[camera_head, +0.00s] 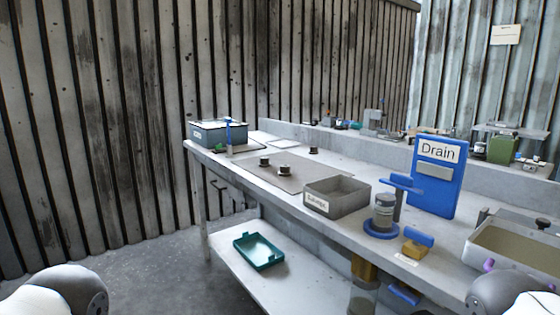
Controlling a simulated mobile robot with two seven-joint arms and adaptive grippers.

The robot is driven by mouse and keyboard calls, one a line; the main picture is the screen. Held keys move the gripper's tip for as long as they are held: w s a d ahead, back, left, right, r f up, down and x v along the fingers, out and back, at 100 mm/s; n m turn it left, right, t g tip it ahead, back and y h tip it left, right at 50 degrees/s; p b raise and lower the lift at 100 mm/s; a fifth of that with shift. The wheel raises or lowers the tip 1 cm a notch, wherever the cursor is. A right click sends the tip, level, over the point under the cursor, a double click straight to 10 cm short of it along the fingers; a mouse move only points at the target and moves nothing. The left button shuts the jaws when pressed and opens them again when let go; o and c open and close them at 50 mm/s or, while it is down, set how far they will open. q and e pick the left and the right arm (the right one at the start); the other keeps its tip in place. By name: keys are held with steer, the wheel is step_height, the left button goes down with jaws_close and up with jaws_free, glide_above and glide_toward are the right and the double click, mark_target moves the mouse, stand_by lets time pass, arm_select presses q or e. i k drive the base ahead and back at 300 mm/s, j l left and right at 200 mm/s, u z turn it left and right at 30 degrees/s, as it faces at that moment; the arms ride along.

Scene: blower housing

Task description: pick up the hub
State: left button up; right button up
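Several small dark round parts with light rims lie on the workbench, which stands right of the middle. One small part (264,161) and a second small part (284,170) rest on a grey-brown mat (262,177). A third small part (313,150) sits near the mat's far edge. They are too small to tell which, if any, is the hub. Neither gripper is in view; only rounded parts of my own arms show at the bottom corners.
A grey labelled bin (337,208), a blue stand with a jar (384,212) and a blue "Drain" sign (450,187) stand along the bench (270,205). A grey box (218,135) is at the far end. A teal tray (259,251) lies on the lower shelf. The floor at left is clear.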

mark_target(264, 162)
steer(key=i+j+z, duration=0.3)
steer(key=j, duration=0.2)
steer(key=i+j+z, duration=0.15)
steer(key=j+z, duration=0.15)
steer(key=j, duration=0.2)
steer(key=i+j+z, duration=0.25)
steer(key=j, duration=0.3)
steer(key=j+z, duration=0.3)
steer(key=j, duration=0.25)
steer(key=j+z, duration=0.3)
steer(key=j, duration=0.3)
